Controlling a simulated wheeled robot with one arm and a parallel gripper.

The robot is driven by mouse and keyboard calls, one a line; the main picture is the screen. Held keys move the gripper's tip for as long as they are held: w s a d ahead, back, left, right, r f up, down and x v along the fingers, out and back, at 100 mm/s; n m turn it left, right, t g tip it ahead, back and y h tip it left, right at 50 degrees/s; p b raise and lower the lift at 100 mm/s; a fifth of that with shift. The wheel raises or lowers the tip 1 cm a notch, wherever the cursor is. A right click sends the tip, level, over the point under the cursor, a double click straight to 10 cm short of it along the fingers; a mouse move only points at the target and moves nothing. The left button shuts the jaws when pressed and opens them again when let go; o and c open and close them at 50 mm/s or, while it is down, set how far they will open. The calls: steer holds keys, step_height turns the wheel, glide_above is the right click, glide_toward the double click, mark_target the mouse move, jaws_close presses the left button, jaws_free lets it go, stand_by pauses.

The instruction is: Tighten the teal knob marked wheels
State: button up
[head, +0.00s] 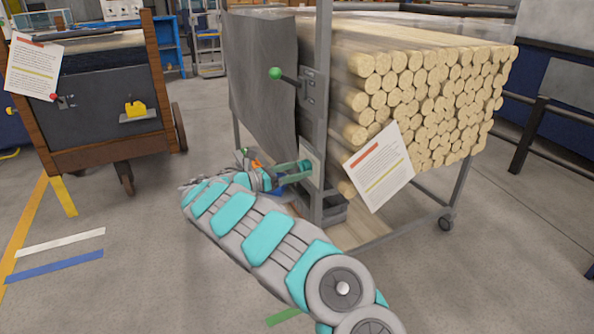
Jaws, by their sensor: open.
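A teal knob (305,165) sits on a small pale plate (314,168) on the upright grey post of a wheeled rack. Any marking on the plate is too small to read. My gripper (294,172) is right at the knob, coming from the left, with its fingers pointing toward the plate. The fingers are open and partly cover the knob. I cannot tell whether they touch it or are around it.
The rack holds a stack of round wooden rods (430,100). A green-knobbed lever (276,74) sticks out from the post above my gripper. A paper sheet (380,168) hangs to the right. A wooden cart (95,95) stands at left; floor between is clear.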

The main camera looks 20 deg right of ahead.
jaws_close()
stand_by(0.6)
